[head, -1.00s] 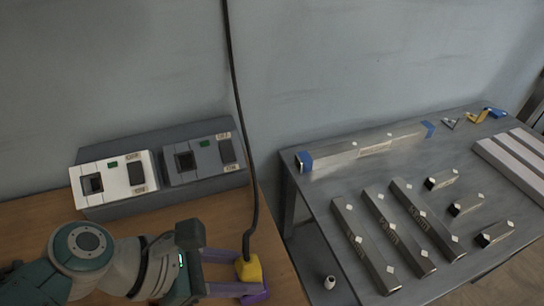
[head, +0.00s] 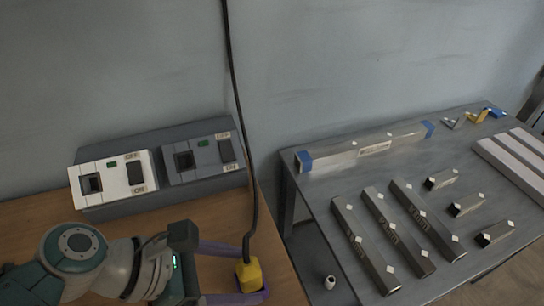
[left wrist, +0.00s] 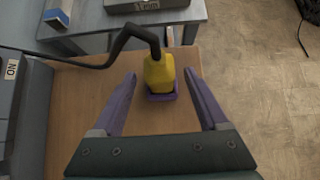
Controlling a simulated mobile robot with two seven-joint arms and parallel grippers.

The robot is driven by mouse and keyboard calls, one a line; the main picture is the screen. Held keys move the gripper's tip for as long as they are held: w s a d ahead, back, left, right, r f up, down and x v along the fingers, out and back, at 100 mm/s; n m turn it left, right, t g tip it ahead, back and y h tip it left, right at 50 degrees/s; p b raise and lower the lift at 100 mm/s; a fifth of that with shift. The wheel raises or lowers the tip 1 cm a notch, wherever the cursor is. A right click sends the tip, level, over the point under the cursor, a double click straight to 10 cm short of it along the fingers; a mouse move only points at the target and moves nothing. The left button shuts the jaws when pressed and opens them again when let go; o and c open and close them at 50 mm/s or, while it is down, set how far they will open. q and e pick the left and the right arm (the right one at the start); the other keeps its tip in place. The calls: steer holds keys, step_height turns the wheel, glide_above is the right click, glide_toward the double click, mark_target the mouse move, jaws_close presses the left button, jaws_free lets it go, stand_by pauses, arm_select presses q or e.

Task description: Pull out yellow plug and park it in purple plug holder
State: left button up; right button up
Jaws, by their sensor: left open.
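The yellow plug (head: 249,274) stands upright at the table's front right, with a black cable rising from its top. In the left wrist view the yellow plug (left wrist: 159,76) sits in the purple plug holder (left wrist: 163,98), whose rim shows around its base. The holder (head: 265,290) is partly hidden in the head view. My left gripper (left wrist: 160,74) is open, with one purple finger on each side of the plug and a visible gap to both. My right gripper is in neither view.
A white socket box (head: 113,178) and a grey socket box (head: 203,158) stand at the back of the wooden table (head: 215,212). Both sockets look empty. A grey metal table (head: 325,205) with several metal bars stands to the right, across a gap.

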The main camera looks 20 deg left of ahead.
arm_select(q)
steer(key=p+v, duration=0.2)
steer(key=v, duration=0.7)
steer(key=shift+p, duration=0.4)
